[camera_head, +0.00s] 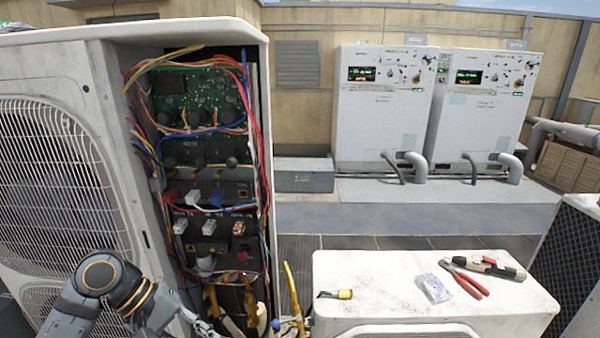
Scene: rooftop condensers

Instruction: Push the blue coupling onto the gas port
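A small blue piece (276,324), likely the blue coupling, shows at the bottom edge, beside a yellow hose (293,290) that rises at the right of the open condenser cabinet. Whether it touches a fitting is too small to tell. I cannot make out the gas port; the cabinet's lower part is cut off by the frame. My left arm comes in from the lower left in front of the cabinet. Its end, around my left gripper (205,328), is small and partly cut off, so its fingers cannot be read. My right gripper is not in view.
The open cabinet (258,30) holds circuit boards and many loose wires. Two white units stand behind.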

